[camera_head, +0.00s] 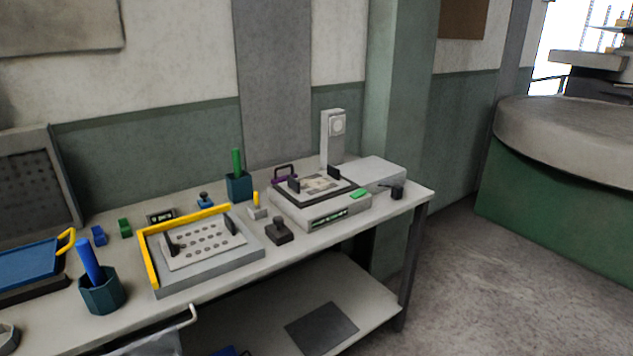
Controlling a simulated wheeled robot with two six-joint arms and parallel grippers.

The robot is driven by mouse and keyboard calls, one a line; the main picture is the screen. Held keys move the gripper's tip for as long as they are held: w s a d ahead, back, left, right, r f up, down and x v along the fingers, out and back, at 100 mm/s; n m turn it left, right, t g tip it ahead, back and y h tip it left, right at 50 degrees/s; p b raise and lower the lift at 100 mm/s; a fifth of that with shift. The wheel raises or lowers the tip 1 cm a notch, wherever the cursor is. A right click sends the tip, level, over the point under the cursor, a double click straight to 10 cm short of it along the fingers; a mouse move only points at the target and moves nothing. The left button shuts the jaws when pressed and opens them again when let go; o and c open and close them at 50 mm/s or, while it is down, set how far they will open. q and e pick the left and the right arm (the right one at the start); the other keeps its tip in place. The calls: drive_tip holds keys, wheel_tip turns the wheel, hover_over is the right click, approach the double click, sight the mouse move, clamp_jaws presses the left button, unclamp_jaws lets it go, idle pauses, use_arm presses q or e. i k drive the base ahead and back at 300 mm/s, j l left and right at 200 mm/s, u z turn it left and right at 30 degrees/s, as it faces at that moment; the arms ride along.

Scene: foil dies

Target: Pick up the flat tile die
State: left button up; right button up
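I cannot tell for sure which piece is the flat tile die. A pale plate with rectangular, tile-like marks (321,183) lies on the grey machine at the right of the bench, with a black upright piece at each side. A second pale plate with rows of dark spots (203,244) lies in the grey tray with a yellow edge (150,262), also with two black upright pieces. Neither of my grippers shows in this view.
The pale bench (250,283) also bears a dark teal cup with a blue handle (101,293), a blue tray (28,263), a dark knobbed block (279,232) and a black item (396,192) near the right end. Open floor (480,280) lies to the right, before a green-sided round table (560,215).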

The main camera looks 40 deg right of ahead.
sight(310, 187)
drive_tip(key=i+l, duration=0.1)
drive_tip(key=l, duration=0.25)
drive_tip(key=i+l, duration=0.15)
drive_tip(key=l, duration=0.25)
drive_tip(key=i+l, duration=0.1)
drive_tip(key=l, duration=0.25)
drive_tip(key=i+l+u, duration=0.1)
drive_tip(key=l, duration=0.3)
drive_tip(key=i+l, duration=0.1)
drive_tip(key=l, duration=0.25)
drive_tip(key=i+l, duration=0.1)
drive_tip(key=l, duration=0.3)
